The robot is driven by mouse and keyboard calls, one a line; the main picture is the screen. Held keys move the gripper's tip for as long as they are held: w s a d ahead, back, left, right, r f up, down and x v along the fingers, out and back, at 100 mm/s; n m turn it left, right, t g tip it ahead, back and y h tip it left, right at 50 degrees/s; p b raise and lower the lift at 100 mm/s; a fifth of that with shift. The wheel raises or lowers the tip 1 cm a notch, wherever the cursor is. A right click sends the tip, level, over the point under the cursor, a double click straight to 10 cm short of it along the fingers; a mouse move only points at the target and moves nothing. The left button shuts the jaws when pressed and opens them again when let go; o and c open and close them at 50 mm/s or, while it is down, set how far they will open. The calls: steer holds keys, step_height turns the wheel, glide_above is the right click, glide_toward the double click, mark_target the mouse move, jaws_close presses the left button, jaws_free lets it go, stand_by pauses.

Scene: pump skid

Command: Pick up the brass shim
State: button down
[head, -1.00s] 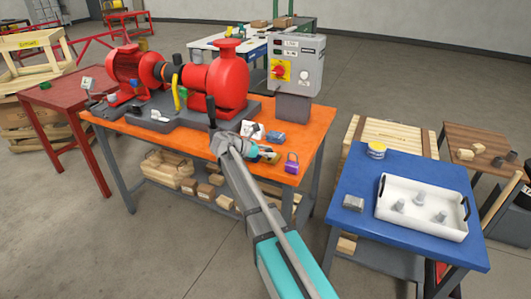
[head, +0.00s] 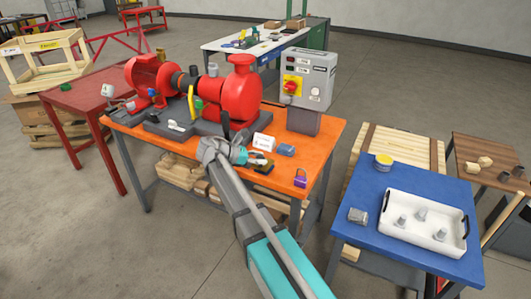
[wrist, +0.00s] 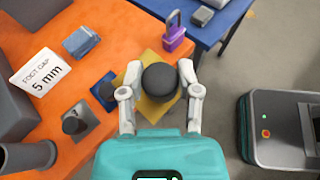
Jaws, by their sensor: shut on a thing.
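The brass shim (wrist: 158,108) is a yellow plate with a dark round knob on top. In the wrist view the knob sits between the two fingers of my gripper (wrist: 160,82), which are shut on it. The shim looks larger and nearer than the plates beside it and partly covers a blue plate (wrist: 98,80); its height over the orange bench is hard to judge. In the head view my gripper (head: 258,159) is over the bench's front right part, and the shim (head: 264,168) shows small just below the fingers.
Left of the shim are a grey knobbed piece (wrist: 75,122) and a "FOOT GAP 5 mm" sign (wrist: 42,72). A purple padlock (wrist: 175,36) stands by the bench's right edge. The red pump (head: 232,95) and control box (head: 308,78) stand behind. A blue table (head: 345,235) is at right.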

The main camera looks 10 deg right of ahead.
steer(key=shift+s+a+r+p, duration=0.3)
steer(key=shift+s+a, duration=0.2)
steer(key=shift+a, duration=0.2)
steer(key=shift+s+a+r+p, duration=0.2)
steer(key=shift+s+a+r, duration=0.25)
steer(key=shift+a, duration=0.2)
steer(key=shift+s+r+p, duration=0.1)
steer(key=shift+r+p, duration=0.65)
steer(key=shift+a, duration=0.1)
